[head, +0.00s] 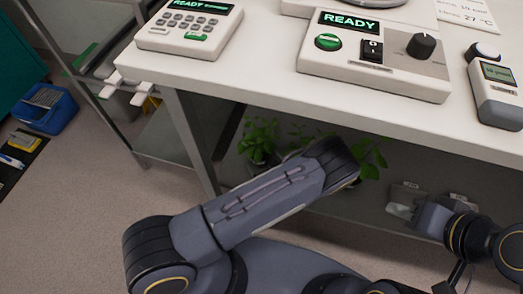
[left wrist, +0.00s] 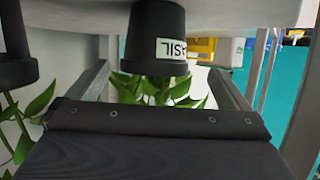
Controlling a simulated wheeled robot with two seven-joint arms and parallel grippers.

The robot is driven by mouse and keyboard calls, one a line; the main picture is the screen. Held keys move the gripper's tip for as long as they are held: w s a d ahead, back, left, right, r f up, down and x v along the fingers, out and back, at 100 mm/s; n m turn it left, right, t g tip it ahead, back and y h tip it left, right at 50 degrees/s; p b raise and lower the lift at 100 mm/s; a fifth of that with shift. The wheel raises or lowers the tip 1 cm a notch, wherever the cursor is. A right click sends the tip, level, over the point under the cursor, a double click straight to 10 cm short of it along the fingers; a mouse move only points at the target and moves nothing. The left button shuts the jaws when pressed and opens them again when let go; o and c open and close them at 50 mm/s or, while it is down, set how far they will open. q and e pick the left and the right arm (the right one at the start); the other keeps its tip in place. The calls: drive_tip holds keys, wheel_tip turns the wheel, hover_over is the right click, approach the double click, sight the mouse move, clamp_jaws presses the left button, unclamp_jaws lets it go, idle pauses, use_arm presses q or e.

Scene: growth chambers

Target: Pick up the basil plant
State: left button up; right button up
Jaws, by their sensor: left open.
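In the left wrist view, which shows the scene upside down, a dark pot labelled BASIL (left wrist: 157,30) is at the top middle, with green leaves (left wrist: 165,90) below it. My left gripper (left wrist: 161,72) is open, its fingers to either side of the pot in the picture. I cannot tell whether the pot is between them in depth. In the head view my left forearm reaches under the bench and the gripper is hidden. A bushy plant in a dark pot (head: 260,142) is on the shelf there; its label is not readable. My right gripper (head: 415,208) is low at the right.
Another dark pot (left wrist: 14,45) with long leaves is close at the left of the wrist view. In the head view another plant (head: 371,160) shows past my forearm. The white bench top (head: 270,75) overhangs the shelf, and a bench leg (head: 190,140) is left of the plants.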

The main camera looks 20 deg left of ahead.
sight(261, 153)
use_arm(q)
drive_tip(key=b+x, duration=0.2)
drive_tip(key=x, duration=0.3)
drive_tip(key=shift+w+f, duration=0.2)
drive_tip(key=shift+w, duration=0.2)
drive_tip(key=shift+w+a, duration=0.2)
drive_tip(key=shift+w, duration=0.05)
drive_tip(key=c, duration=1.2)
